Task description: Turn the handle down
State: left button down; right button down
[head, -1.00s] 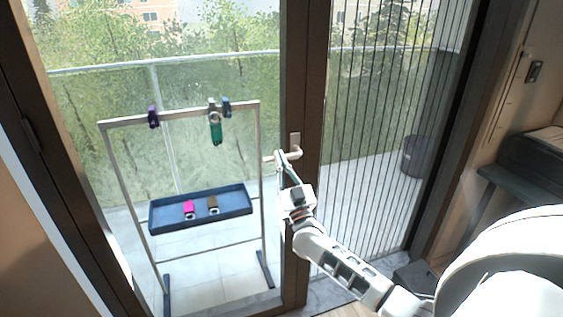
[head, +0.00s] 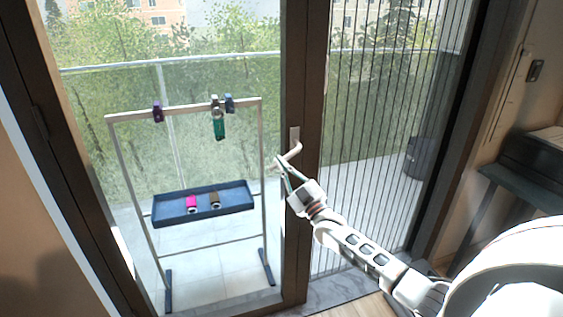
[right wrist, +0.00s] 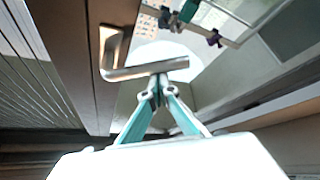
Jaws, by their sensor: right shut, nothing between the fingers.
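The door handle (head: 294,149) is a metal lever on an upright plate on the dark door frame, in the middle of the head view. Its lever points left and slopes down toward its free end. My right gripper (head: 280,162) is at the lever's free end, with its fingers closed and empty. In the right wrist view the lever (right wrist: 142,71) crosses just beyond the closed fingertips of my right gripper (right wrist: 157,80). The tips overlap the lever there; whether they touch it I cannot tell. My left gripper is not in view.
Behind the glass stands a metal rack (head: 190,109) with several coloured clips and a blue tray (head: 235,199). A pleated screen (head: 385,150) covers the right opening. A dark bench (head: 515,185) is at the right. The floor beyond the glass is mostly clear.

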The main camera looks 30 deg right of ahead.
jog(key=d+f+n+g+y+p, duration=0.1)
jog(key=d+f+n+g, duration=0.1)
jog(key=n, duration=0.4)
jog(key=s+d+f+n+g+y, duration=0.1)
jog(key=d+f+n+g+y, duration=0.1)
jog(key=n, duration=0.4)
jog(key=shift+s+d+f+g+p, duration=0.35)
jog(key=shift+d+g, duration=0.35)
jog(key=shift+d, duration=0.45)
jog(key=shift+w+d+r, duration=0.1)
jog(key=shift+w, duration=0.05)
